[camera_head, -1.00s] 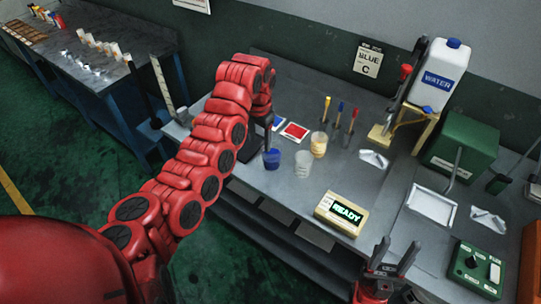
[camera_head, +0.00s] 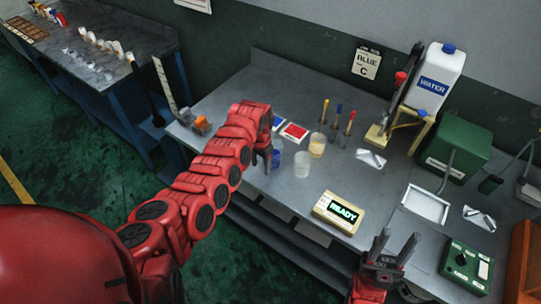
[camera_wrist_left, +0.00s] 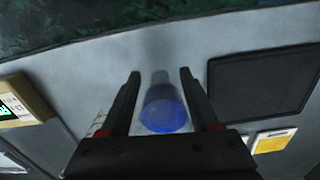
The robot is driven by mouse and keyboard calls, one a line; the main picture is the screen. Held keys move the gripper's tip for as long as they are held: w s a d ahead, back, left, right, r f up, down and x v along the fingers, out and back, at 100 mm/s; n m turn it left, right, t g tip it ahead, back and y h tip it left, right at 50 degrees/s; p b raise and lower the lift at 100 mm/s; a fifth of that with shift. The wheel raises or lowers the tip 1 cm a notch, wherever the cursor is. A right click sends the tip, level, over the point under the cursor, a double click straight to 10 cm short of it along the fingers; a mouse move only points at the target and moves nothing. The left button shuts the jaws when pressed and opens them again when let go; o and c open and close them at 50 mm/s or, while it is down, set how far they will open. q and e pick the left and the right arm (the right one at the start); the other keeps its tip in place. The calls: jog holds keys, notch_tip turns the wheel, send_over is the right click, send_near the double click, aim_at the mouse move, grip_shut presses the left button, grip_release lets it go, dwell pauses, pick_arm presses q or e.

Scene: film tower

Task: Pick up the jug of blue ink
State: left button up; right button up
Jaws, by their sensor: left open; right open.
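The jug of blue ink (camera_head: 275,159) stands on the grey bench, partly hidden behind my left gripper (camera_head: 265,162) in the head view. In the left wrist view the blue jug (camera_wrist_left: 164,108) sits between the two open fingers of my left gripper (camera_wrist_left: 160,95), with space on both sides of it. I cannot tell how far the fingers reach down around it. My right gripper (camera_head: 396,248) is open and empty, fingers pointing up, near the bench's front edge.
A clear cup (camera_head: 302,164) and a cup of tan liquid (camera_head: 317,145) stand close to the right of the jug. Blue and red cards (camera_head: 294,132) lie behind it. A READY display box (camera_head: 338,212) sits nearer the front edge. A white water jug (camera_head: 436,80) stands at the back right.

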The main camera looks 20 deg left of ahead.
pick_arm(q)
grip_shut()
dwell(0.3)
dwell(1.1)
